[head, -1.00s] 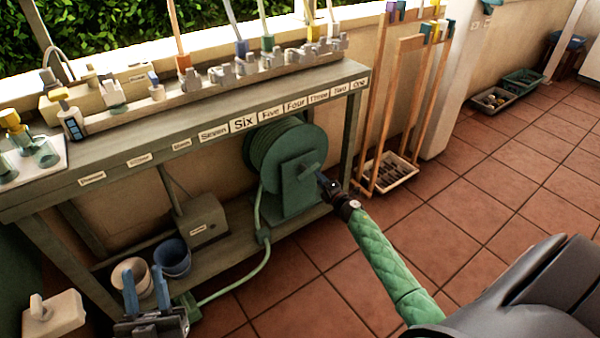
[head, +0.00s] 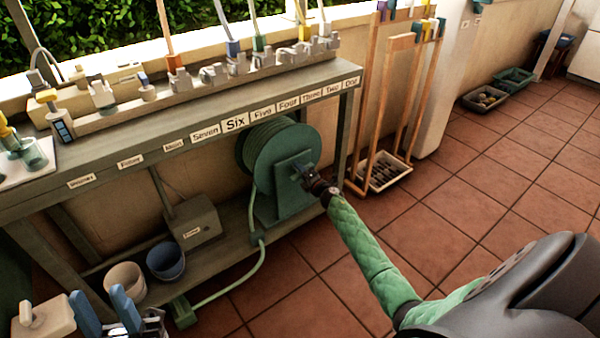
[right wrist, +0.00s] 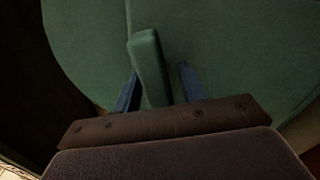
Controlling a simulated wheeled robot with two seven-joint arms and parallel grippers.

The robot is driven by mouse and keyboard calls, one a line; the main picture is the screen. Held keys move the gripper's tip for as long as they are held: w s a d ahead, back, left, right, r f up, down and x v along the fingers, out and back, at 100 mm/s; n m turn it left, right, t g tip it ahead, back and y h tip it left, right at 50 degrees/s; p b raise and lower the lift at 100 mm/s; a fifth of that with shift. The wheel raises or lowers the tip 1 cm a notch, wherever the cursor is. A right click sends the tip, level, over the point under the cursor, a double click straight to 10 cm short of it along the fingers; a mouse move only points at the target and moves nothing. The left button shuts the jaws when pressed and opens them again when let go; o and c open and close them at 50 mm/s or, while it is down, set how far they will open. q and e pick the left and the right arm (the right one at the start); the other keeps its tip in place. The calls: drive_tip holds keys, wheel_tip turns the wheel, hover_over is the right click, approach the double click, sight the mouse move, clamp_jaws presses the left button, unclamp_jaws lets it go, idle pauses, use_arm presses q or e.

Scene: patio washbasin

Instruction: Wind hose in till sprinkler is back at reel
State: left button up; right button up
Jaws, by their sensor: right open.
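The green hose reel (head: 285,150) stands under the counter, with green hose wound on its drum. The hose (head: 232,285) runs down from the reel's front and curves left to a green block (head: 183,312), which looks like the sprinkler. My right gripper (head: 304,176) is at the reel's crank handle. In the right wrist view the green handle (right wrist: 149,68) stands between the blue fingers (right wrist: 158,88), with a clear gap on its right side, so the gripper is open around it. My left gripper (head: 105,308) is open and empty at the lower left, left of the green block.
The counter (head: 120,170) has number labels and several taps on top. Two buckets (head: 165,262) and a grey box (head: 195,222) sit on the lower shelf. A wooden rack (head: 358,120) with a tray (head: 386,183) stands right of the reel. The tiled floor at right is open.

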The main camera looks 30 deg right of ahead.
drive_tip(key=shift+w, duration=0.15)
clamp_jaws()
